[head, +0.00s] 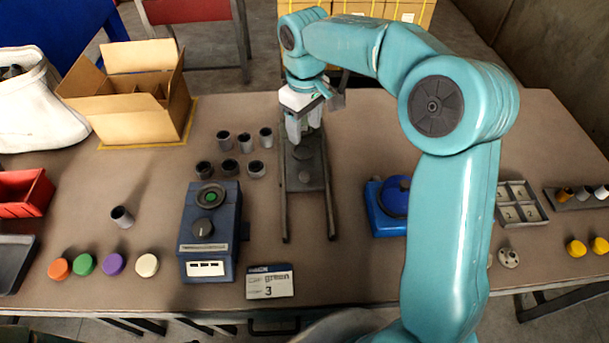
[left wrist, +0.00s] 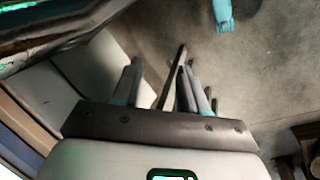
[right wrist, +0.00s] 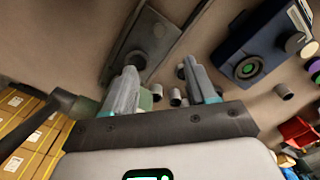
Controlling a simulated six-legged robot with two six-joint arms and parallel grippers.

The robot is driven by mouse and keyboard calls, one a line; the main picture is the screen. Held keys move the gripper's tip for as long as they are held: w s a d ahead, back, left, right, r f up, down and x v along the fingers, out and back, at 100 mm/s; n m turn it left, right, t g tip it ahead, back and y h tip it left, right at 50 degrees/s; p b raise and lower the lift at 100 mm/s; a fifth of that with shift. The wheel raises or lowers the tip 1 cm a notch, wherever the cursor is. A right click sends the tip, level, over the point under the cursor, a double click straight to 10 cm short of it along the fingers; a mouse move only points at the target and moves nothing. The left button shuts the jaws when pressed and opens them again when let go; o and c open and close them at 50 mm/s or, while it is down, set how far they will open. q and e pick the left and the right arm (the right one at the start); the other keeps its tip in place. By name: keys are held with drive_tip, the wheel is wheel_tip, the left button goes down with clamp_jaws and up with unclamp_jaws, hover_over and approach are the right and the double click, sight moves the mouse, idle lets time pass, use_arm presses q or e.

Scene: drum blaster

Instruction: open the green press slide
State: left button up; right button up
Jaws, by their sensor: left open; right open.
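The press slide shows in the head view as a dark grey plate (head: 305,173) with a round knob, between two long rails that run toward me. My right gripper (head: 304,136) is open and points down over its far end. In the right wrist view the plate (right wrist: 172,25) lies beyond the open fingers (right wrist: 163,92), and a small greenish part (right wrist: 147,98) shows beside the left finger. The fingers appear apart from the knob. My left gripper (left wrist: 160,85) is open and empty over the grey floor, and is out of the head view.
A dark blue box (head: 207,258) with a dial and green button stands left of the rails. Several dark cups (head: 245,142) stand beside the rails. A card (head: 270,283) reading "green 3" lies in front. A blue device (head: 380,215) is at right, partly behind my right arm.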

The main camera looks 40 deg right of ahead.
sight(305, 174)
wheel_tip(305, 174, down, 16)
drive_tip(key=shift+s+f, duration=0.1)
drive_tip(key=shift+f, duration=0.15)
clamp_jaws()
